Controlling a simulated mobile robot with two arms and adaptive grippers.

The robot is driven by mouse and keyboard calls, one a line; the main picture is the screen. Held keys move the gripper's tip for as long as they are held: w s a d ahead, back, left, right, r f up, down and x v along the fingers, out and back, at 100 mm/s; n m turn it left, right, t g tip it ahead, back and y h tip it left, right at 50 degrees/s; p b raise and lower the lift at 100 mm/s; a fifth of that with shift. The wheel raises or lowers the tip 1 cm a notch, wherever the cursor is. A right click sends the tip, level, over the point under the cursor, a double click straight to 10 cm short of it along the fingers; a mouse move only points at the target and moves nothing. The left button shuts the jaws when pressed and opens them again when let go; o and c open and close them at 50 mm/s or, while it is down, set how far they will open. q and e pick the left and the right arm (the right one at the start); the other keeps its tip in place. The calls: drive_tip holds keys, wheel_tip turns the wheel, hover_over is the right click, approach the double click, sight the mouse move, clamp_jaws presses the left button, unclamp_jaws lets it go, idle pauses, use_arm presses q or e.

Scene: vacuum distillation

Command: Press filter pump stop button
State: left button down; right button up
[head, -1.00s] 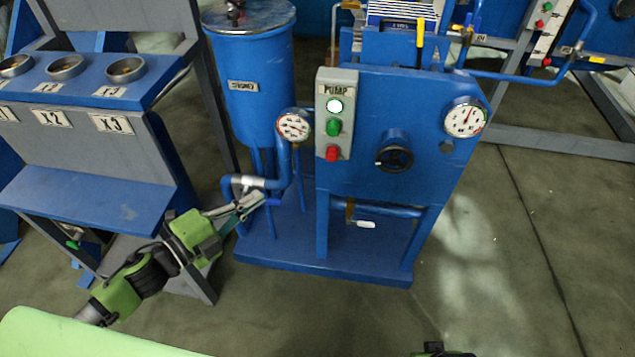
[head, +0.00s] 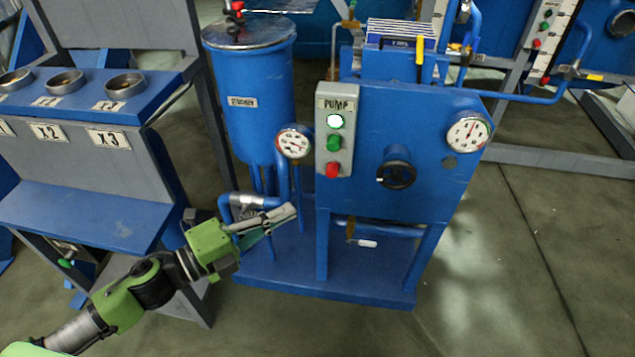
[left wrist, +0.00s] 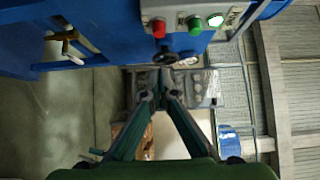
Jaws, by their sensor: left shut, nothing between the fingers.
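The pump control box (head: 337,110) is grey and fixed upright on the left of the blue pump unit's front. From top to bottom it has a lit white lamp (head: 335,121), a green button (head: 334,143) and a red button (head: 332,170). In the left wrist view the red button (left wrist: 158,29) is at the top, beside the green button (left wrist: 194,25) and the white lamp (left wrist: 215,20). My left gripper (head: 292,211) is shut and empty, below and left of the red button and apart from it. The right gripper does not show now.
A blue tank (head: 250,95) with a dial gauge (head: 293,144) and pipes stands left of the box, close to my left arm. A black handwheel (head: 396,174) sticks out to the right. A grey and blue rack (head: 100,205) stands at the left. Floor is open at the lower right.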

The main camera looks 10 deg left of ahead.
sight(333, 175)
use_arm(q)
drive_tip(key=w+d, duration=0.1)
drive_tip(key=w, duration=0.2)
drive_tip(key=w+d, duration=0.2)
drive_tip(key=w, duration=0.1)
drive_tip(key=w+d, duration=0.2)
drive_tip(key=w, duration=0.1)
drive_tip(key=shift+w+d, duration=0.15)
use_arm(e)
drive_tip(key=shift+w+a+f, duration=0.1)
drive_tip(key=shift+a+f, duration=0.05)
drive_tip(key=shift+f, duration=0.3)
